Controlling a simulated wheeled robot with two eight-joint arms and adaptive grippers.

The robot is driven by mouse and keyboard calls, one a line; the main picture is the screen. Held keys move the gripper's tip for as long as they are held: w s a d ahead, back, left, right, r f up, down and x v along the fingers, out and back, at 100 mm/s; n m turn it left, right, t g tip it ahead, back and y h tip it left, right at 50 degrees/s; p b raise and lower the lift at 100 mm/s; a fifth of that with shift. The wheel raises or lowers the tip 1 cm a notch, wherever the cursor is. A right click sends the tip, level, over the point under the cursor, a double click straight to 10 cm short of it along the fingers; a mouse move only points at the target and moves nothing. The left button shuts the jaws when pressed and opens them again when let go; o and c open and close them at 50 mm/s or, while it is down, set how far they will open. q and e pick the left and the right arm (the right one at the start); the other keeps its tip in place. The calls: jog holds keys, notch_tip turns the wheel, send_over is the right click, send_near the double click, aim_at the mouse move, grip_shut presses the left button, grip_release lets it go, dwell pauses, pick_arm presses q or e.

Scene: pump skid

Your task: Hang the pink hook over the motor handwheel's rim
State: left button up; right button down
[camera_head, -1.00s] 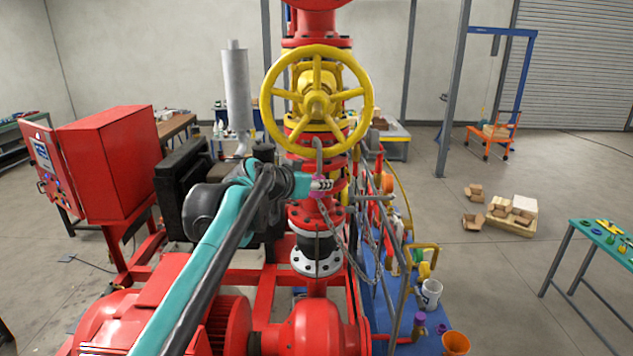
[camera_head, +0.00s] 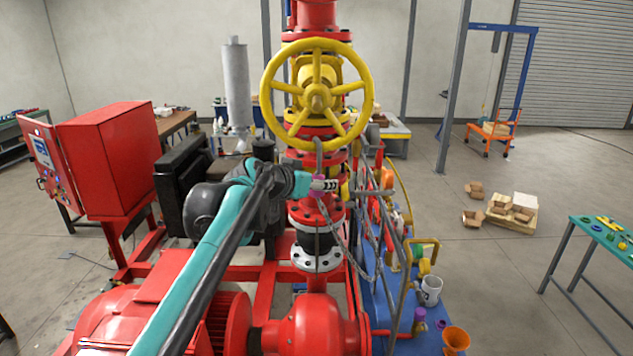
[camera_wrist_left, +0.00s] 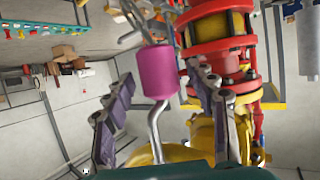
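The yellow motor handwheel (camera_head: 369,97) stands upright on the red valve column. The pink hook (camera_head: 316,181) hangs at the bottom of its rim, pink sleeve below and grey bent rod (camera_head: 319,155) reaching up to the rim. I cannot tell for sure whether the bend rests on the rim. In the left wrist view the pink sleeve (camera_wrist_left: 158,72) lies between the spread fingers of my left gripper (camera_wrist_left: 160,95), with gaps on both sides. In the head view my left gripper (camera_head: 326,185) is at the sleeve. My right gripper is not in view.
A chain (camera_head: 340,240) runs from the hook down to the right. A red cabinet (camera_head: 115,160) stands left. Floor further right is mostly open.

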pick_arm(q)
jog(key=v, duration=1.1)
jog(key=s+a+f+n+g+y+b, duration=0.1)
jog(key=s+a+f+b, duration=0.3)
jog(key=f, duration=1.8)
jog(key=s+a+f+n+g+y+b, duration=0.2)
jog(key=s+a+f+n+y+b, duration=0.1)
jog(key=s+f+b, duration=1)
jog(key=s+a+f+n+g+y+b, duration=0.1)
jog(key=s+a+f+b, duration=0.4)
jog(key=f, duration=2.7)
jog(key=s+n+y+b, duration=0.1)
jog(key=s+b, duration=0.3)
jog(key=b, duration=0.6)
jog(key=shift+s+a+g+y+b, duration=0.2)
jog(key=shift+a+g+y+b, duration=0.1)
jog(key=shift+a+b, duration=0.1)
